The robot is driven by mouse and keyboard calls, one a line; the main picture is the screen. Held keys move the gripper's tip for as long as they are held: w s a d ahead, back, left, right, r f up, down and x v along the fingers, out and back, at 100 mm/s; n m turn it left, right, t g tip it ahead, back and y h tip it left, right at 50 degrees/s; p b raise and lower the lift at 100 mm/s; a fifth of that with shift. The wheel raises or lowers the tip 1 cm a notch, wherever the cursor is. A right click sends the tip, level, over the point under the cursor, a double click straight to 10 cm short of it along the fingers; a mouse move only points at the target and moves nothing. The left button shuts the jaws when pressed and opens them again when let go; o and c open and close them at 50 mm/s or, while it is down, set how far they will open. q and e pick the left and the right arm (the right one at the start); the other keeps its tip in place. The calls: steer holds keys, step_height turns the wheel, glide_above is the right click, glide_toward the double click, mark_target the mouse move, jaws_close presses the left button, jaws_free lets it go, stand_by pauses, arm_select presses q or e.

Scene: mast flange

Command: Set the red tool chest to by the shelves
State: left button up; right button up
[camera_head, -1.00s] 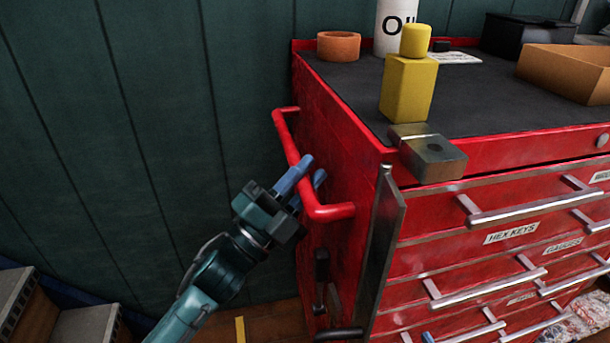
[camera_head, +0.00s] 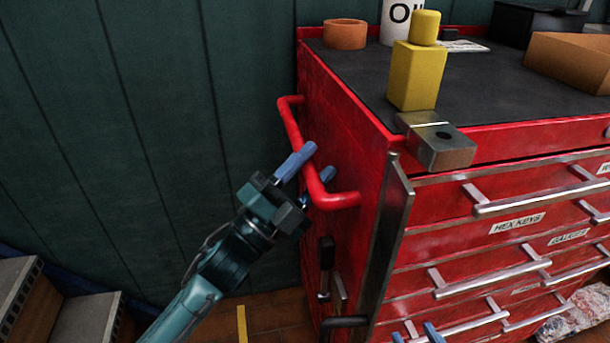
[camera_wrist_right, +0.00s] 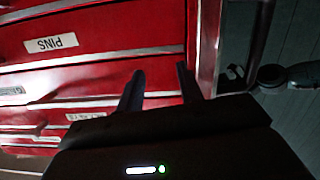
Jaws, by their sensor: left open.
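The red tool chest (camera_head: 345,125) stands against the dark green wall, its drawers facing right in the head view. A red bar handle (camera_head: 288,122) sticks out from its side. My left gripper (camera_head: 318,163) is at this handle with its fingers apart, one on each side of the bar; I cannot tell whether they touch it. My right gripper's blue fingertips (camera_head: 420,333) show at the bottom edge, by the lower drawers. In the right wrist view my right gripper (camera_wrist_right: 160,76) is open before the drawer fronts, with nothing visible between its fingers. The shelves cannot be identified.
On the chest top stand a yellow bottle (camera_head: 417,75), an orange ring (camera_head: 345,34), a white can (camera_head: 401,20), a metal block (camera_head: 440,147) and a cardboard box (camera_head: 570,62). Grey steps (camera_head: 85,322) are at lower left. A plastic-wrapped bundle (camera_head: 580,315) lies at lower right.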

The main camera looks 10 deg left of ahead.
arm_select(q)
steer(key=v, duration=1.3)
